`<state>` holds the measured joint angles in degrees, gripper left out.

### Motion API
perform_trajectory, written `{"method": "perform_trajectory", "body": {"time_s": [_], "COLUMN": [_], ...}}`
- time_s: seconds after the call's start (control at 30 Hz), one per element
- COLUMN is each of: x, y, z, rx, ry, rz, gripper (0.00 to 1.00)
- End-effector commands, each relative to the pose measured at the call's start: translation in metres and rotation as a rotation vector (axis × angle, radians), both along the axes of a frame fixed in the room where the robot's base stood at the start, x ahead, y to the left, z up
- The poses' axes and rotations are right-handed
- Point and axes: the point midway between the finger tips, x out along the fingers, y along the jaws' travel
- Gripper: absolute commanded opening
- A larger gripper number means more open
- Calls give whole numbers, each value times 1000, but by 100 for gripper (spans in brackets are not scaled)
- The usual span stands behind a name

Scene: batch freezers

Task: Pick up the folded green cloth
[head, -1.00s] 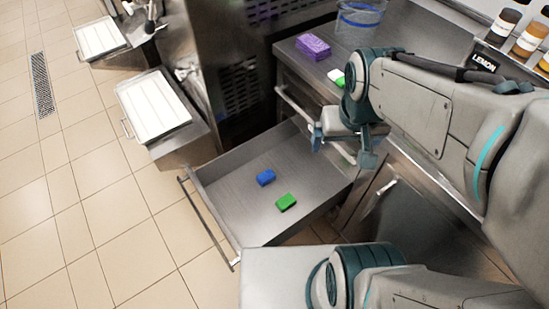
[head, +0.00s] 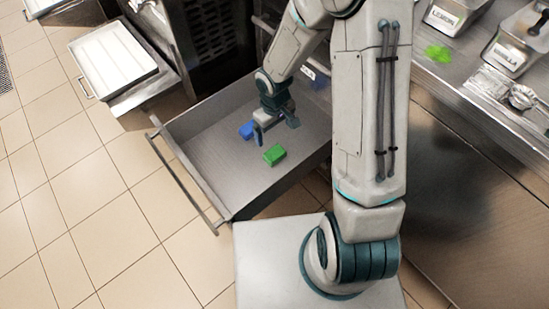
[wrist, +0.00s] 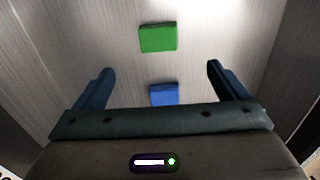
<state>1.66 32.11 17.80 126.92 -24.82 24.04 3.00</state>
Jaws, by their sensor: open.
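The folded green cloth (head: 274,155) is a small, thick green rectangle lying flat on the floor of the open metal drawer (head: 215,160). In the wrist view the green cloth (wrist: 158,38) lies beyond my fingertips, roughly centred between them. A similar folded blue cloth (head: 246,130) lies beside it, and in the wrist view the blue cloth (wrist: 163,95) is closer to my palm, partly hidden by it. My gripper (head: 275,131) is open and empty, pointing down into the drawer above the cloths. It touches neither cloth as far as I can tell.
The drawer's front panel and handle (head: 190,185) stand out over the tiled floor. A counter at right holds a bright green item (head: 437,52) and metal containers (head: 513,42). A white-topped tray (head: 112,60) stands at upper left. Bare drawer floor surrounds the cloths.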

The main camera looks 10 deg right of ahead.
Motion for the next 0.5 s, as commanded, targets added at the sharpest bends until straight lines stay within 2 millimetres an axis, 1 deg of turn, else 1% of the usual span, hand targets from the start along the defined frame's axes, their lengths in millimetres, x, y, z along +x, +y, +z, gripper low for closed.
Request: {"method": "perform_trajectory", "body": {"time_s": [0.03,0.17,0.4,0.5], "x": [0,0,0,0], "y": [2,4,3,3], "z": [-9,-28,-75,-88], "rx": [4,9,7,7], "ry": [4,8,9,7], "rz": [6,11,11,11], "gripper": [94,94,94,94]}}
